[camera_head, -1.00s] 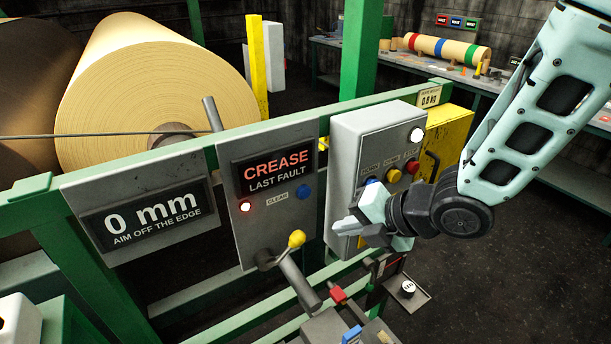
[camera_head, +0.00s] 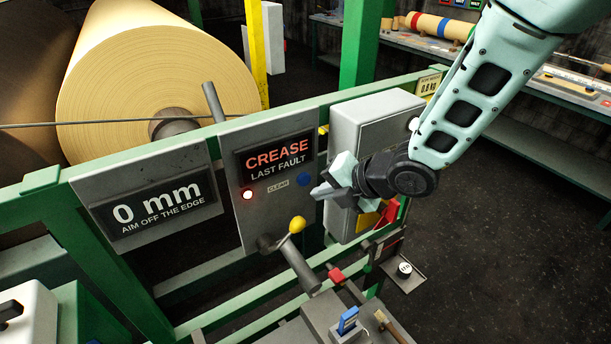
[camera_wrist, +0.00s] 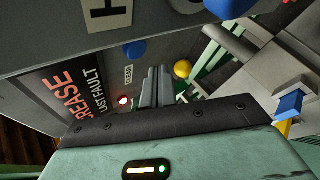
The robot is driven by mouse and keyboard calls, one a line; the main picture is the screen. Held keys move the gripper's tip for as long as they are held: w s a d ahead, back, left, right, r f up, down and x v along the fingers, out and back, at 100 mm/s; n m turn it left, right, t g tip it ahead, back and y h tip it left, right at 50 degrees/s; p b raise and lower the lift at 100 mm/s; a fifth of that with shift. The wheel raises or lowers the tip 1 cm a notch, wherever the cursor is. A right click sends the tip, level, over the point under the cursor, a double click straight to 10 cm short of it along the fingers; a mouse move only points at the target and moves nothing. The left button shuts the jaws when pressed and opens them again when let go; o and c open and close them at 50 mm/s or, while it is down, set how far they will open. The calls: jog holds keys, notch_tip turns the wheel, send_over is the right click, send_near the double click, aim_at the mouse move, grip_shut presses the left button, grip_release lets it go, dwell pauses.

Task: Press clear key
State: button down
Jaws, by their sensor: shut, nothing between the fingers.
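The clear key is a round blue button (camera_head: 304,179) on the grey fault panel (camera_head: 240,215), right of a small "CLEAR" label (camera_head: 278,186). The panel's screen (camera_head: 277,158) reads "CREASE LAST FAULT", and a red lamp (camera_head: 247,194) glows at its left. My gripper (camera_head: 318,193) is shut and empty, its fingertips pointing left, just below and right of the blue button in the head view. In the wrist view the blue button (camera_wrist: 134,50) shows uncovered, above and left of the shut fingers (camera_wrist: 157,85). No contact is visible.
A yellow-knobbed lever (camera_head: 297,225) sticks out below the fault panel. A grey control box (camera_head: 370,120) stands to the right, partly behind my gripper. A "0 mm" display panel (camera_head: 150,200) is at the left, on the green frame (camera_head: 100,168).

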aim_at(304, 179)
jog(key=shift+w+a, duration=0.5)
jog(key=shift+w, duration=0.2)
dwell(1.6)
jog(key=shift+w+a, duration=0.2)
jog(key=shift+w, duration=0.1)
